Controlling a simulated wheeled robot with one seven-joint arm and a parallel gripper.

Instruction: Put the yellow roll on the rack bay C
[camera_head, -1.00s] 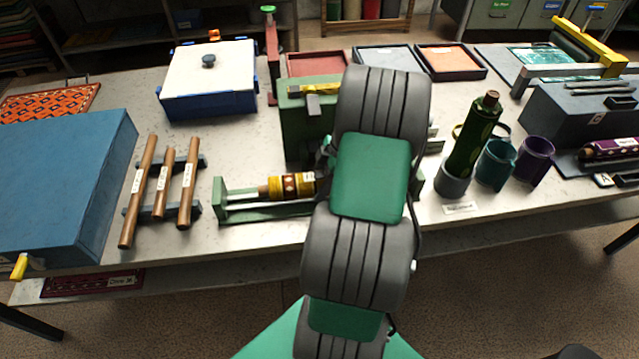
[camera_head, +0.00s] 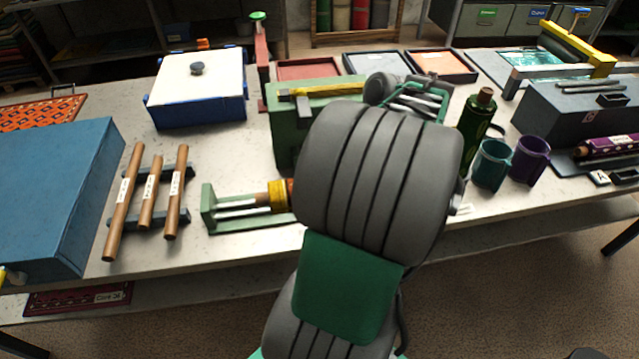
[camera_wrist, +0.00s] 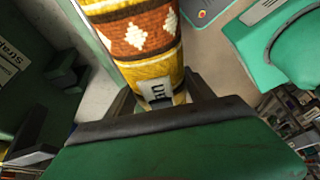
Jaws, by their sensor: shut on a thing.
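The yellow roll (camera_head: 277,196) has a wooden core and an orange-red band. In the head view its left part shows above the green cradle (camera_head: 208,215); my arm hides the rest, and I cannot tell whether it still touches the cradle. In the wrist view my gripper (camera_wrist: 160,93) is shut on the yellow roll (camera_wrist: 143,35), around its end with a small white tag. The head view hides my gripper behind my arm. The dark grey rack (camera_head: 560,108) stands at the right, with a purple roll (camera_head: 612,146) on its lower front level. One front label reads A.
A dark green bottle (camera_head: 476,122), a teal mug (camera_head: 491,165) and a purple mug (camera_head: 529,160) stand between my arm and the rack. A green machine (camera_head: 285,130) is behind the cradle. Three wooden rods (camera_head: 148,190) lie left of it. A yellow-ended frame (camera_head: 585,55) stands behind the rack.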

